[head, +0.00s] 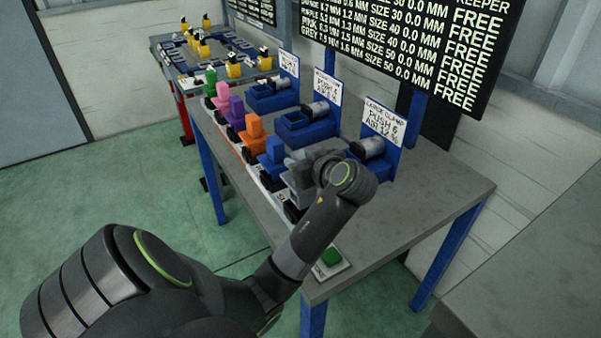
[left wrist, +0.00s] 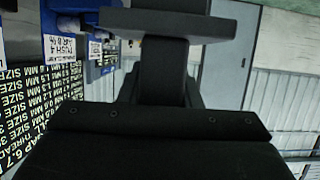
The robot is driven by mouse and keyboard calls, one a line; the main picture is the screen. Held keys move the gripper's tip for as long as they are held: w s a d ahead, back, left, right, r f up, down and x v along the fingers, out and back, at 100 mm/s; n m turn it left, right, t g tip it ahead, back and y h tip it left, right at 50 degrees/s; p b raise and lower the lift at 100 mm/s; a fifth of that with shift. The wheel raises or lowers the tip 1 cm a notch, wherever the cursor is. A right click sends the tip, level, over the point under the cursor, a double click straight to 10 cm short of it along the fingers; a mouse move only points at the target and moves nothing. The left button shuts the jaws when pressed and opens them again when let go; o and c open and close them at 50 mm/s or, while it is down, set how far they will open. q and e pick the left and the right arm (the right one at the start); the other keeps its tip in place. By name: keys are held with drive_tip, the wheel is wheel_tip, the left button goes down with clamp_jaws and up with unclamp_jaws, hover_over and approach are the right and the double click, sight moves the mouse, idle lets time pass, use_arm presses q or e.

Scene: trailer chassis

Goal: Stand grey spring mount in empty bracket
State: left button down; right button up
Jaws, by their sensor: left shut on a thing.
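The grey spring mount (head: 297,184) is at the near end of a row of coloured mounts on the grey workbench, partly covered by my left gripper (head: 308,172). The gripper is shut on the grey mount; its fingertips are hard to make out. In the left wrist view dark parts fill the middle, and the hold on the mount cannot be made out. A chassis with blue brackets (head: 188,68) and several yellow pieces (head: 233,66) lies on the far bench at the back left. Which bracket is empty is too small to tell. My right gripper is not in view.
Green (head: 210,82), pink (head: 221,96), purple (head: 236,112), orange (head: 254,130) and blue (head: 273,152) mounts stand in the row. Blue clamp stations (head: 306,125) with signs stand behind them. A green button (head: 331,256) is at the near edge. The bench's right end is bare.

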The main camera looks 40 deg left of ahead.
use_arm(q)
drive_tip(key=shift+f, duration=1.75)
drive_tip(key=shift+f, duration=0.1)
drive_tip(key=c, duration=1)
unclamp_jaws()
drive_tip(key=shift+c, duration=0.2)
